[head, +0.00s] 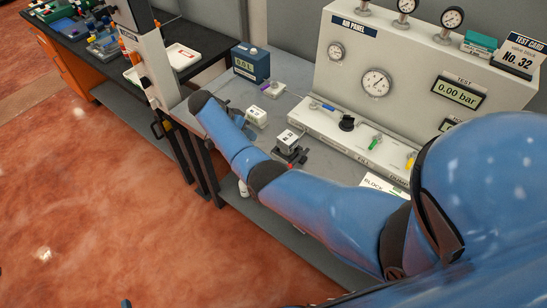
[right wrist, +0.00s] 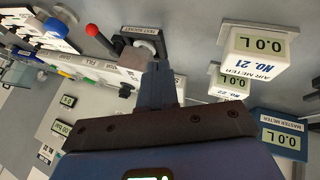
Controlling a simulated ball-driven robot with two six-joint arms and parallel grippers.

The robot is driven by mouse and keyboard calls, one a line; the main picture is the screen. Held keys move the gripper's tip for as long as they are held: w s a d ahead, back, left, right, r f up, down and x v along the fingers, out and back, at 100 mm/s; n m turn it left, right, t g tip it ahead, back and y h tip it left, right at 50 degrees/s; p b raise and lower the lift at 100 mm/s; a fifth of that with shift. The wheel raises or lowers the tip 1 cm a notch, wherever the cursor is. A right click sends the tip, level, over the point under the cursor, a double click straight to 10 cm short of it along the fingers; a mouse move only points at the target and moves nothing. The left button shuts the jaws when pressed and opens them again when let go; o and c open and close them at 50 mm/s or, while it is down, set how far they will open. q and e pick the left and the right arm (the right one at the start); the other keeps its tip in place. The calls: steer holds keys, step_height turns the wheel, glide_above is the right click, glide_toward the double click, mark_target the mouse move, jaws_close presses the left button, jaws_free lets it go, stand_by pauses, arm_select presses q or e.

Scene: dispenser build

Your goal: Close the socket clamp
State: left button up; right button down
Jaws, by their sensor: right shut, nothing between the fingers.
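The test socket (head: 290,156) is a dark block on the grey bench, with a white meter (head: 289,139) standing at it. A small red part (head: 304,152) shows at its right side. In the right wrist view the dark test socket (right wrist: 150,38) is at the top centre, under its label. A dark lever with a red knob (right wrist: 92,30) shows left of it. I cannot tell whether the clamp is open or closed. My right gripper (right wrist: 157,72) is shut and empty, its tips close below the socket in that view. My forearm mostly hides it in the head view. My left gripper is not in view.
Another white meter (head: 257,117) and a blue master meter (head: 251,63) stand further back. The air panel (head: 350,60), with a ledge of coloured valve levers, lies behind and to the right. A white post (head: 157,60) stands at the bench's left edge.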

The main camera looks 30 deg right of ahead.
mark_target(299, 158)
steer(key=s, duration=0.1)
steer(key=s+m+g, duration=0.1)
steer(key=s+m, duration=0.1)
steer(key=shift+s+d+r+g, duration=0.15)
steer(key=shift+r+g, duration=0.15)
steer(key=shift+g, duration=0.1)
steer(key=shift+f, duration=0.1)
steer(key=b+x, duration=0.6)
steer(key=x, duration=0.4)
steer(key=shift+d+f+b, duration=0.1)
steer(key=shift+f+b, duration=0.1)
steer(key=shift+b, duration=0.2)
steer(key=shift+s+d+r+p, duration=0.15)
steer(key=shift+s+r+p, duration=0.25)
steer(key=shift+r+p, duration=0.35)
steer(key=shift+s+d+p, duration=0.25)
steer(key=shift+s+p, duration=0.25)
steer(key=shift+s, duration=0.1)
steer(key=shift+s+d+p, duration=0.25)
steer(key=shift+s+p, duration=0.2)
steer(key=shift+s, duration=0.3)
